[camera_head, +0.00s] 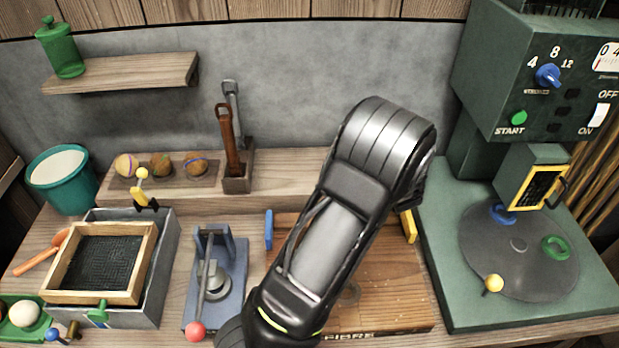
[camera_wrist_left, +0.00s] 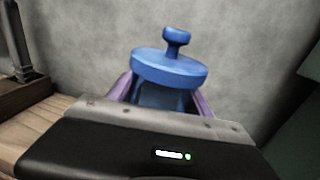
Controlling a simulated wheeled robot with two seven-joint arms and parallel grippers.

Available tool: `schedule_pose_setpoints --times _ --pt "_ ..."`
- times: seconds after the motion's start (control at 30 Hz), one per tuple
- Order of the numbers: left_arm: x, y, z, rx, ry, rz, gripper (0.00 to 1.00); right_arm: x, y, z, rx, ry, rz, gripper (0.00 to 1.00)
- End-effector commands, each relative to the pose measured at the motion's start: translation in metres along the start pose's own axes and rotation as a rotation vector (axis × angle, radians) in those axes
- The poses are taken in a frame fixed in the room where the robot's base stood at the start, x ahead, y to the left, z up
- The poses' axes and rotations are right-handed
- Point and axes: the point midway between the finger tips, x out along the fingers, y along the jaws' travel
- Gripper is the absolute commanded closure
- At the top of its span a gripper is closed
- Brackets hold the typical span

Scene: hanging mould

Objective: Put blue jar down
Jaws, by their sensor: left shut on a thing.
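In the left wrist view a blue jar (camera_wrist_left: 167,72) with a round knob on its lid stands upright between the purple fingers of my left gripper (camera_wrist_left: 162,94). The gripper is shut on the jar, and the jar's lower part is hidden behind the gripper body. In the head view my left arm crosses the middle of the bench and hides the gripper and the blue jar. I cannot tell whether the jar's base touches anything. My right gripper is in neither view.
A wooden wall shelf (camera_head: 130,76) holds a green jar (camera_head: 60,47) at its left end; its right part is bare. A tool holder (camera_head: 237,181) stands on the wooden back ledge (camera_head: 286,170). A green machine (camera_head: 521,75) fills the right side.

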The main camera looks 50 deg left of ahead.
Motion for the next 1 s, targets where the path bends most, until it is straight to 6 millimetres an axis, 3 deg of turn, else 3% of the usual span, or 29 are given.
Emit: schedule_pose_setpoints --times 0.37,0.47,0.73,1.0 --pt "0.004 0.002 0.001 0.000 -0.001 0.001 1.00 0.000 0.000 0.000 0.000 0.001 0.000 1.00" --pt "0.004 0.002 -0.007 0.001 -0.001 0.001 1.00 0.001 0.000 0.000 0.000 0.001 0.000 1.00" --pt "0.004 0.002 -0.052 0.002 0.000 0.001 1.00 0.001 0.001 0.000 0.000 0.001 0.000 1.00" --pt "0.004 0.002 -0.060 -0.002 -0.002 0.001 1.00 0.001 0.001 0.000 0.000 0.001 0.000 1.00"
